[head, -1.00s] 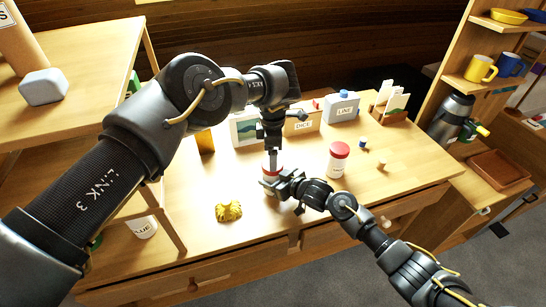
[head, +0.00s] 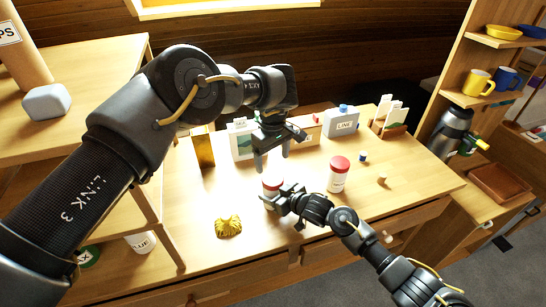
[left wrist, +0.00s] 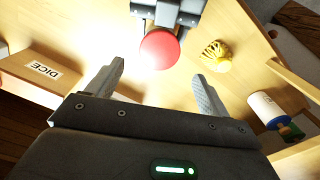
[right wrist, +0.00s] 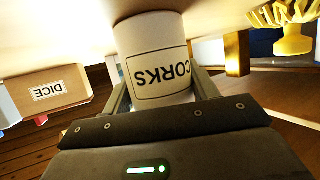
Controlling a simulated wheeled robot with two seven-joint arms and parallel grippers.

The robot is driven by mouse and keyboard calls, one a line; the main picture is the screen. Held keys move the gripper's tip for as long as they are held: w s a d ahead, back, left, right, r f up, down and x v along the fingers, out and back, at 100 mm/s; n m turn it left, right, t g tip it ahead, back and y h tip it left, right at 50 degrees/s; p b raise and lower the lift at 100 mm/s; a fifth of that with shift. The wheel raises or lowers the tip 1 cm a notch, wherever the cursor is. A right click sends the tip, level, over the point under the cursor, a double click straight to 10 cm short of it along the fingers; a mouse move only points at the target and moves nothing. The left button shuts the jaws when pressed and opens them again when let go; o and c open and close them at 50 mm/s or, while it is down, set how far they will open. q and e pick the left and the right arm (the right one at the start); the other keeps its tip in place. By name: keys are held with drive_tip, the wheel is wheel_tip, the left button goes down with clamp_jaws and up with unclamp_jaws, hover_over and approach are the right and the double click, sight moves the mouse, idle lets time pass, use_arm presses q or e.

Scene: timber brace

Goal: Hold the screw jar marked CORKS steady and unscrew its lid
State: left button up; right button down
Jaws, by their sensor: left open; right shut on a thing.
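The CORKS jar (right wrist: 158,65) is white with a red lid and stands on the table. In the right wrist view its label reads upside down. My right gripper (head: 279,198) is shut on the jar's body, one finger on each side. The red lid (left wrist: 160,52) sits on top of the jar; whether it is loose cannot be told. My left gripper (head: 273,161) is open and empty above the lid, apart from it. In the left wrist view the lid shows just beyond and between the open left fingers (left wrist: 158,72).
A second white jar with a red lid (head: 339,174) stands to the right. A DICE box (left wrist: 42,72), a LINE box (head: 342,121) and a card holder (head: 390,118) stand behind. Small pieces lie at right.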

sight(273, 178)
use_arm(q)
drive_tip(key=shift+f, duration=4)
drive_tip(key=shift+c, duration=0.4)
drive_tip(key=c, duration=0.9)
drive_tip(key=n, duration=0.5)
drive_tip(key=shift+c, duration=0.2)
drive_tip(key=n, duration=0.5)
drive_tip(key=o, duration=1.1)
